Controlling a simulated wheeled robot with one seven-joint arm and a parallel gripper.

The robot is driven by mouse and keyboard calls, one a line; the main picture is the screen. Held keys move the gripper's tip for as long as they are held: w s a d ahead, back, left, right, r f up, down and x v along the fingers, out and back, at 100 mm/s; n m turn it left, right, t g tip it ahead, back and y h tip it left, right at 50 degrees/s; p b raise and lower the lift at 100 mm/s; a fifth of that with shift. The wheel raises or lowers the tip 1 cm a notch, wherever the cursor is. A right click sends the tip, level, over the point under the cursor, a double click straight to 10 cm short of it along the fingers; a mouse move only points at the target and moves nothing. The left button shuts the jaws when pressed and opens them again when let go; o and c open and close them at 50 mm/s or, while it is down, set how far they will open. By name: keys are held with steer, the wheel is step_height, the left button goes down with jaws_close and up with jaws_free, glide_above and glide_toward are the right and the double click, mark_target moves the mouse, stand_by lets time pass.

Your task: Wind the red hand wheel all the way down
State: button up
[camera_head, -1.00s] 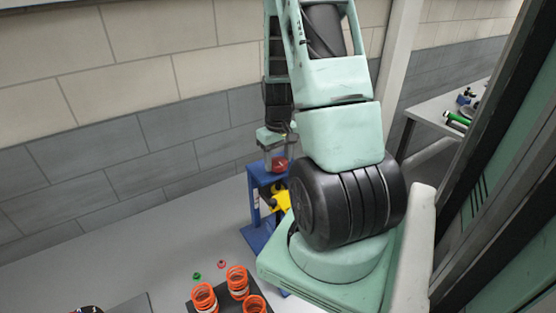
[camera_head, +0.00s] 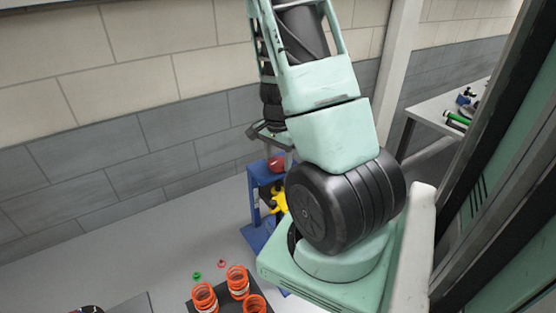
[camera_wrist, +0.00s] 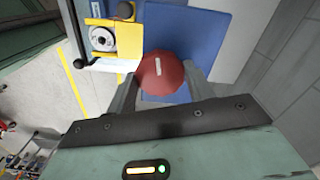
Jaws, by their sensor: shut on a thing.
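The red hand wheel (camera_wrist: 166,68) shows in the wrist view as a round red knob with a pale mark on its top. It stands at the top of the blue fixture (camera_wrist: 188,35). My gripper (camera_wrist: 160,88) has one finger on each side of the wheel and is shut on it. In the head view the wheel (camera_head: 276,163) is small and partly covered by my gripper (camera_head: 278,150), at the top of the blue stand (camera_head: 262,177). The lower part of the wheel and its screw are hidden.
A yellow part (camera_head: 277,198) sits on the blue stand below the wheel. Orange springs (camera_head: 237,281) stand on a dark plate at the front, with small green (camera_head: 197,276) and red (camera_head: 222,263) pieces behind. A side table (camera_head: 459,100) holds tools at the right.

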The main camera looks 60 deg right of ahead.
steer(key=shift+m, duration=0.4)
steer(key=m, duration=1.2)
steer(key=shift+m, duration=0.3)
steer(key=m, duration=0.4)
steer(key=shift+m, duration=0.3)
